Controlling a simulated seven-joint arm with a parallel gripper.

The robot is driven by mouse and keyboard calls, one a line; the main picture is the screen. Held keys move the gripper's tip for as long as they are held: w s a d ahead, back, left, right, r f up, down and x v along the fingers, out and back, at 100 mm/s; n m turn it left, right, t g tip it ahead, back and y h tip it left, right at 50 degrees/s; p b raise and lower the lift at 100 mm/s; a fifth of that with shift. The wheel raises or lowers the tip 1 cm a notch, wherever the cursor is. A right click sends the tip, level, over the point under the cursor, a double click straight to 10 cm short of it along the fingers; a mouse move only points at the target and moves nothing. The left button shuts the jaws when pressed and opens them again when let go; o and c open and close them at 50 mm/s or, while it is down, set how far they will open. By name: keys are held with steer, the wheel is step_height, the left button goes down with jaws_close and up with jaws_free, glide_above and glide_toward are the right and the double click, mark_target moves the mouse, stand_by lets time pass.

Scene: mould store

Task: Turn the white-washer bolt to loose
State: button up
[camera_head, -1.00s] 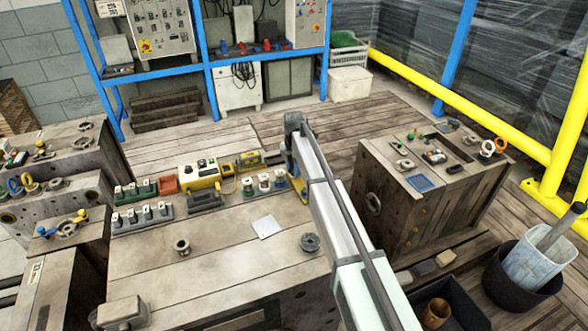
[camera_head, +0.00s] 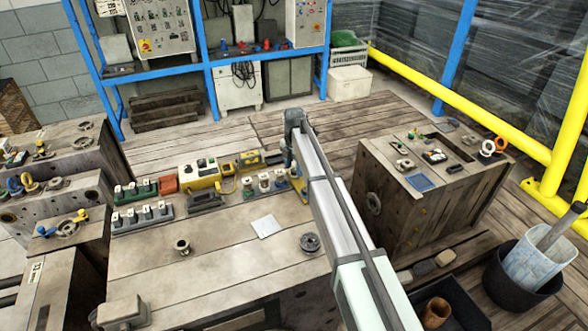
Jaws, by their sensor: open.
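My arm reaches from the lower right to its far joint above the workbench (camera_head: 215,290). My gripper cannot be made out; the arm hides the area behind and below that joint. Just left of the arm, a small block carries a short row of bolt-like pieces (camera_head: 264,184) with pale tops and coloured parts. Further left, two strips hold several white-topped pieces, one green strip (camera_head: 137,193) and one grey strip (camera_head: 142,217). The pieces are too small to tell which one has the white washer, or how any bolt is turned.
A pale sheet (camera_head: 266,227), a round flanged fitting (camera_head: 182,246) and a dark ring (camera_head: 310,243) are on the bench. A second wooden block (camera_head: 405,215) stands right of my arm. The bench front is mostly clear.

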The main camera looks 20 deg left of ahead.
mark_target(294, 170)
step_height(294, 170, up, 13)
steer(key=shift+f, duration=0.15)
stand_by(0.6)
steer(key=s+d+f+m+g, duration=0.15)
steer(key=d+f+m, duration=0.25)
steer(key=d+f, duration=0.5)
steer(key=s+d+f+m, duration=0.25)
steer(key=d+f, duration=0.55)
steer(key=f, duration=0.4)
steer(key=s+d+f+m+g+h, duration=0.1)
steer(key=s+d+f+m, duration=0.35)
steer(key=d+f, duration=0.35)
steer(key=s+d+f+m+g, duration=0.1)
steer(key=s+d+f+m, duration=0.3)
steer(key=s+d+f, duration=0.3)
steer(key=s+d+f+m+g, duration=0.1)
steer(key=s+d+f+m, duration=0.5)
steer(key=s+d, duration=0.45)
steer(key=s+d+f+m+g, duration=0.1)
steer(key=s+d+f+m, duration=0.5)
steer(key=s, duration=0.8)
steer(key=s+d+f+m+g+y, duration=0.1)
steer(key=s+d+m, duration=0.3)
steer(key=s, duration=0.9)
steer(key=shift+d+f+m, duration=0.15)
steer(key=shift+f+m, duration=0.05)
steer(key=shift+m, duration=0.2)
steer(key=shift+c, duration=0.4)
